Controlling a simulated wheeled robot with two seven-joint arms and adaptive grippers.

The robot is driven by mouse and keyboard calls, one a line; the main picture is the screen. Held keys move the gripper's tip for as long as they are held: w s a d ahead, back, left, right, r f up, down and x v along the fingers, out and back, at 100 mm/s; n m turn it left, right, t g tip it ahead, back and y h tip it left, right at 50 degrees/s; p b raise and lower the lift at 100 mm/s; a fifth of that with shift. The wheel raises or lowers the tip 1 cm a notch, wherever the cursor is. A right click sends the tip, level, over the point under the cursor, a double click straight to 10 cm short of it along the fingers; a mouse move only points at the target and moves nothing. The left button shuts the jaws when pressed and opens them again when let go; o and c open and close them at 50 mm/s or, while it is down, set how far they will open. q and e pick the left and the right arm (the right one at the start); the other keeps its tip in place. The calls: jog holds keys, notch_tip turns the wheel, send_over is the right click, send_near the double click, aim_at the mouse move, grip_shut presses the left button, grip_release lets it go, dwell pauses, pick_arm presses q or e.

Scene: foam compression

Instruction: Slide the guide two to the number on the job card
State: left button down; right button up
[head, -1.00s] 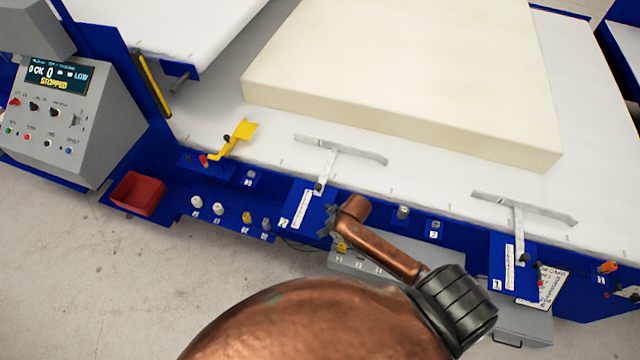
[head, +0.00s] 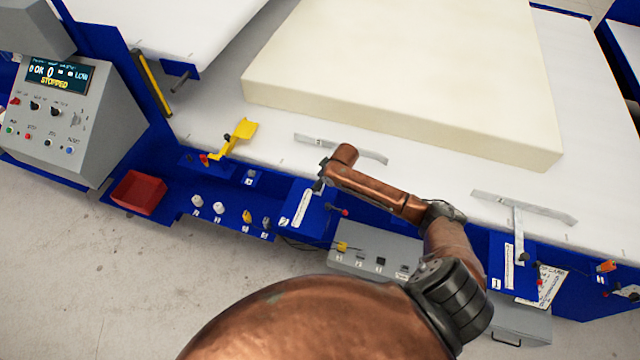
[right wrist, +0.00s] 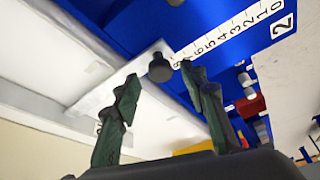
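Guide two is a pale metal T-bar (head: 310,139) on the white table edge, beside a blue plate with a ruler scale (head: 303,208) and a "2" label. My right gripper (head: 322,174) is over the guide's stem and hides part of it. In the right wrist view the gripper (right wrist: 160,82) is open, with a dark round knob (right wrist: 160,68) between or just beyond its fingertips; contact cannot be told. The scale (right wrist: 225,35) and "2" label show beside it. The job card (head: 550,288) is at lower right, its number unreadable. My left gripper is not in view.
A large cream foam block (head: 400,75) lies behind the guides. Another guide (head: 525,210) is at right. A yellow bracket (head: 235,138), red bin (head: 138,192) and control panel (head: 60,110) reading STOPPED are at left. A grey box (head: 375,260) sits below my arm.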

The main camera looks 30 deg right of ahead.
jog(key=shift+x, duration=0.9)
jog(key=shift+r, duration=0.1)
jog(key=shift+c, duration=0.4)
grip_shut()
